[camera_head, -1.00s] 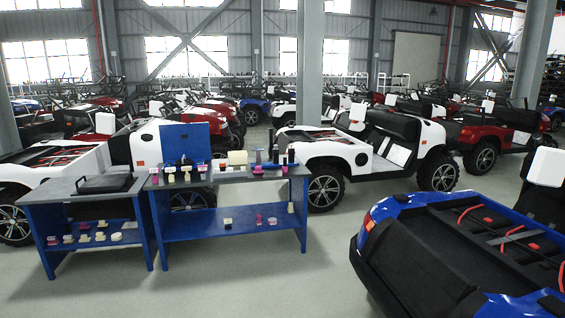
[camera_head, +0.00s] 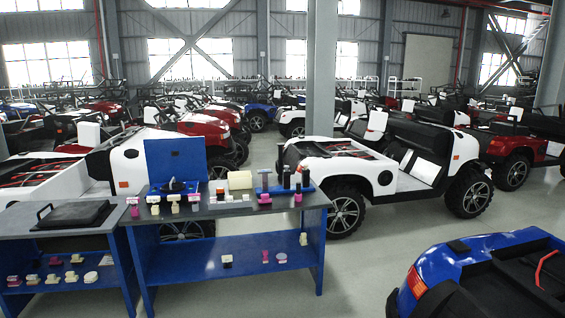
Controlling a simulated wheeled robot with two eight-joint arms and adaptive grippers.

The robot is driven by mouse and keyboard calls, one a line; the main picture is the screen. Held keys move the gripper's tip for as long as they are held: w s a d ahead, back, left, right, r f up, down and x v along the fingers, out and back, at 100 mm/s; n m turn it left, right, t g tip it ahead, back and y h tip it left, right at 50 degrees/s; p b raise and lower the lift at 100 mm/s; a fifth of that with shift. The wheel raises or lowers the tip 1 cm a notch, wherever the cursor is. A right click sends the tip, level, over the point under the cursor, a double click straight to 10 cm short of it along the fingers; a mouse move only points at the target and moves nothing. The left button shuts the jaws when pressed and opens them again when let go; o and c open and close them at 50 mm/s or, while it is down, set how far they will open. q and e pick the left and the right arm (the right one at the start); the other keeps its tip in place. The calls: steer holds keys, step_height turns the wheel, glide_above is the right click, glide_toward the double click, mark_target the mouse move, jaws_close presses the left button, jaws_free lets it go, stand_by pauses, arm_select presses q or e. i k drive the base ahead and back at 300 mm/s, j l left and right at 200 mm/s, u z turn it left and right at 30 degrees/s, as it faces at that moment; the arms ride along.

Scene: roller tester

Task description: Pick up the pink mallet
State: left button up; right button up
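Several small pink items show, too small to tell which is the pink mallet. A pink upright piece (camera_head: 133,206) stands at the left end of the right table's grey top (camera_head: 215,213). Two more pink pieces, one (camera_head: 265,256) and a second (camera_head: 282,257), rest on the blue lower shelf (camera_head: 190,265). Neither of my grippers is in view.
A smaller table (camera_head: 60,229) with a black tray (camera_head: 75,214) adjoins on the left. A blue panel (camera_head: 176,161) stands at the back. A blue vehicle (camera_head: 480,280) is at the lower right, a white vehicle (camera_head: 350,172) behind. Open floor (camera_head: 355,270) lies between.

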mark_target(298, 195)
steer(key=i+j, duration=0.15)
steer(key=i, duration=0.45)
steer(key=i+j, duration=0.15)
steer(key=i, duration=0.4)
steer(key=i+j, duration=0.1)
steer(key=i, duration=0.5)
